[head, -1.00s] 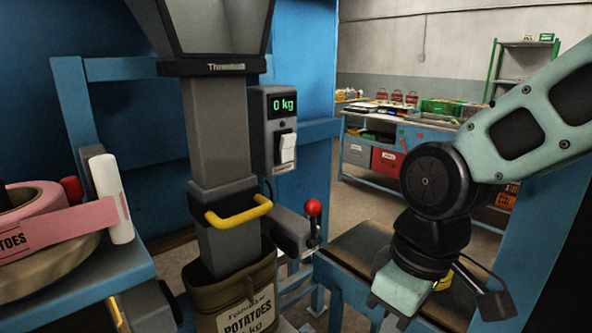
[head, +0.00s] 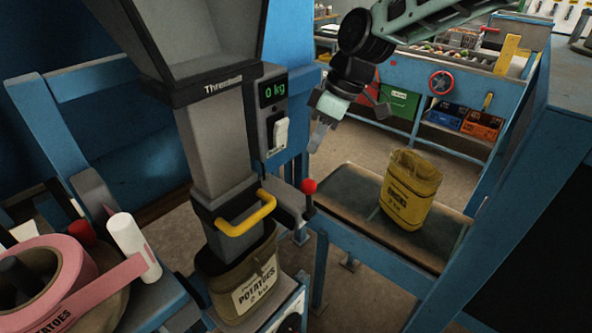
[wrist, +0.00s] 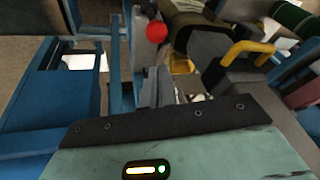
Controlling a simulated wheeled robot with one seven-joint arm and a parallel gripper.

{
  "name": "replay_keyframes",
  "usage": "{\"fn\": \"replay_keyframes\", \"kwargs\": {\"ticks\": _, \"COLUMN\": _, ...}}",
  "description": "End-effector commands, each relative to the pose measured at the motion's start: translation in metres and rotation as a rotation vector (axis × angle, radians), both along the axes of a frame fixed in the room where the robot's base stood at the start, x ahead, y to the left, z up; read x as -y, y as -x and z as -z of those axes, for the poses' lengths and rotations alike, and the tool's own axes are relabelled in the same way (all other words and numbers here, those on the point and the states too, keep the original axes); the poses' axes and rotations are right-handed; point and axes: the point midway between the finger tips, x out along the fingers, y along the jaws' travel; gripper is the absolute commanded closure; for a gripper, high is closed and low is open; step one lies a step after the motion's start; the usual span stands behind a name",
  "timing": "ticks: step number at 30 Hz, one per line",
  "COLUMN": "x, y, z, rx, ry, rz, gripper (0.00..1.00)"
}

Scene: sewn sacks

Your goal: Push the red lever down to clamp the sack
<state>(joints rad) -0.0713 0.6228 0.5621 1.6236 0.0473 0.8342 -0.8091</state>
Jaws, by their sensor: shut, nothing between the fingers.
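The red lever (head: 309,187) has a red ball knob on a dark upright stem, to the right of the chute's yellow handle (head: 246,214). In the wrist view the red knob (wrist: 156,32) shows just beyond my fingertips. The brown potato sack (head: 243,281) hangs at the chute's lower mouth, its top around the spout. My gripper (head: 318,136) is shut and empty, above the lever and a little to its right, apart from it. The fingers also show in the wrist view (wrist: 157,90), pointing toward the lever side.
The scale box (head: 273,117) reads 0 kg and stands close to the left of my gripper. A yellow sack (head: 409,190) stands on the conveyor (head: 345,190) at right. A pink tape roll (head: 50,270) is at lower left. Open air surrounds the lever's top.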

Motion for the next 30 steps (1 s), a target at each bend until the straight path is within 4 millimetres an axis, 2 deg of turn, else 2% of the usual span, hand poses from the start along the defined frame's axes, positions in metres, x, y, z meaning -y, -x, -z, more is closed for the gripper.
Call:
{"fn": "replay_keyframes", "kwargs": {"ticks": 8, "x": -0.003, "y": 0.001, "z": 0.005, "rx": -0.002, "ry": 0.001, "rz": 0.0, "gripper": 1.0}}
{"fn": "replay_keyframes", "kwargs": {"ticks": 11, "x": -0.007, "y": 0.002, "z": 0.016, "rx": -0.003, "ry": 0.002, "rz": 0.0, "gripper": 1.0}}
{"fn": "replay_keyframes", "kwargs": {"ticks": 21, "x": -0.029, "y": 0.007, "z": 0.07, "rx": -0.003, "ry": 0.002, "rz": -0.001, "gripper": 1.0}}
{"fn": "replay_keyframes", "kwargs": {"ticks": 27, "x": -0.035, "y": 0.007, "z": 0.089, "rx": -0.002, "ry": 0.002, "rz": 0.0, "gripper": 1.0}}
{"fn": "replay_keyframes", "kwargs": {"ticks": 30, "x": -0.036, "y": 0.006, "z": 0.092, "rx": 0.001, "ry": 0.0, "rz": 0.0, "gripper": 1.0}}
